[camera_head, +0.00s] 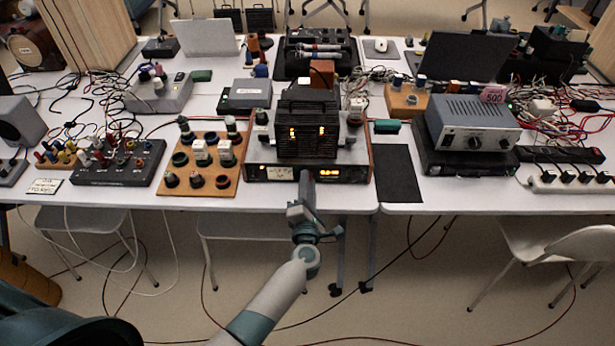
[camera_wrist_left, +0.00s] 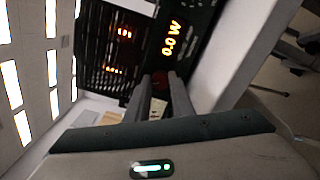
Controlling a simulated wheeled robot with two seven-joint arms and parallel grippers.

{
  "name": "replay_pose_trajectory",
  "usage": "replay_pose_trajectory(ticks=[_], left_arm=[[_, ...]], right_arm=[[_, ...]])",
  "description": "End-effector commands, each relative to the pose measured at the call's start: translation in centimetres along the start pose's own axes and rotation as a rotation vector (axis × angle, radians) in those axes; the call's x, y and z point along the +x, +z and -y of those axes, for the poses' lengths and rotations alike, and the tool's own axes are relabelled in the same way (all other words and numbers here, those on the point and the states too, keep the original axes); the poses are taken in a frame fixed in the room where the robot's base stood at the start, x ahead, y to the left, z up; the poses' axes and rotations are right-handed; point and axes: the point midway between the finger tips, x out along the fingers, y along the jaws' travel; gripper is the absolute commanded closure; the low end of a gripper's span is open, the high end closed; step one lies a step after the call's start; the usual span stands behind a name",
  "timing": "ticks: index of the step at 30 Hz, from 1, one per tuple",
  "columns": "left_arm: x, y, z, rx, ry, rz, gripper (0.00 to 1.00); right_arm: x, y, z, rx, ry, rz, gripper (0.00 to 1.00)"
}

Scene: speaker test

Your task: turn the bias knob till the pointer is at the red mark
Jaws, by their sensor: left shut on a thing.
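The amplifier (camera_head: 357,170) stands at the front edge of the table, with a dark cage and two glowing orange readouts on top. In the left wrist view the fingers (camera_wrist_left: 162,92) are close together at the panel. A pale patch with some red shows between them; I cannot read a pointer or mark. My right gripper is not in view.
A wooden board with several knobs (camera_head: 228,186) stands close left of the amplifier. A black mat (camera_head: 398,180) lies to its right, then a grey power supply (camera_head: 470,122). Cables crowd the table. The floor in front has chairs (camera_head: 570,245) and loose cables.

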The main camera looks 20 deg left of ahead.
Motion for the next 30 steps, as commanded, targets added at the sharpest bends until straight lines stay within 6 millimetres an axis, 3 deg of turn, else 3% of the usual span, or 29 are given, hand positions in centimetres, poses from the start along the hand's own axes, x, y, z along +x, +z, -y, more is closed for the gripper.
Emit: replay_pose_trajectory(ticks=[4, 21, 30], left_arm=[[-0.1, 0.2, -0.2, 0.139, -0.005, -0.001, 1.00], [-0.1, 0.1, 0.1, 0.668, -0.005, 0.001, 1.00], [-0.1, 0.0, 0.2, 0.846, -0.004, 0.002, 1.00]], right_arm=[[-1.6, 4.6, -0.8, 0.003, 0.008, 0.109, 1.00], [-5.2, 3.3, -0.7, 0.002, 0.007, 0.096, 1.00], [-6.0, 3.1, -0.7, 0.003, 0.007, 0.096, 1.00]])
